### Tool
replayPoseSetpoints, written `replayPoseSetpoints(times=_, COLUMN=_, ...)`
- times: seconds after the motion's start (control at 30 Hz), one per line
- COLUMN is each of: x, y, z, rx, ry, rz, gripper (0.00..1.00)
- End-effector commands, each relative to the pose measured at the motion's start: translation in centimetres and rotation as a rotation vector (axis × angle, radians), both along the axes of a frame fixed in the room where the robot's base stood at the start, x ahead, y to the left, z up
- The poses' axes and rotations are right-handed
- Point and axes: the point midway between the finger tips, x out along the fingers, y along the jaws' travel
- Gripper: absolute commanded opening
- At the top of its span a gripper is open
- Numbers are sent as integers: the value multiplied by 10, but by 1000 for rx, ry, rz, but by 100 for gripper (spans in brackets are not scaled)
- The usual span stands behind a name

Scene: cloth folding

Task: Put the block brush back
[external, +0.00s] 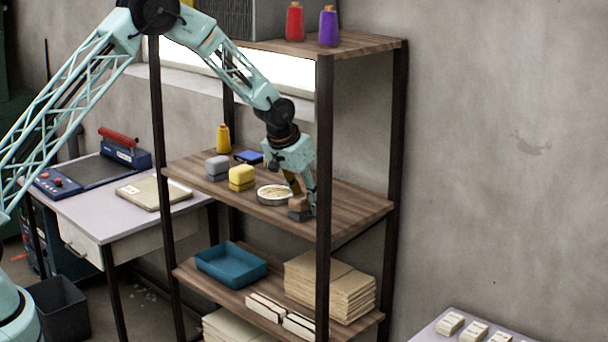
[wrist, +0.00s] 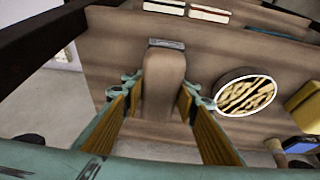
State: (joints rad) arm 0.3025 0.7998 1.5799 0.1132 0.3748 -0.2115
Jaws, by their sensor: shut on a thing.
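The block brush (external: 299,205), with a brown back and a grey lower part, is at the middle shelf (external: 345,207), near its front edge and right of the round dish. My gripper (external: 303,194) comes down on it from above. In the wrist view the brush (wrist: 163,85) lies between the two yellow-lined fingers of my gripper (wrist: 160,95), which are shut on it; its grey end points away from me. I cannot tell whether its underside touches the shelf.
A yellow block (external: 241,178), a grey block (external: 217,168) and a yellow spool (external: 223,138) stand farther left. A dark front post (external: 324,180) rises close to my gripper.

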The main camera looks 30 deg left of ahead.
Motion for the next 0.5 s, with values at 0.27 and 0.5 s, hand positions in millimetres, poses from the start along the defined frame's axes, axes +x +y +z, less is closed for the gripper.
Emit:
replayPoseSetpoints(times=0.27, x=0, y=0, z=-2, rx=0, ry=0, rz=0, gripper=12)
replayPoseSetpoints(times=0.5, x=0, y=0, z=-6, rx=0, ry=0, rz=0, gripper=12)
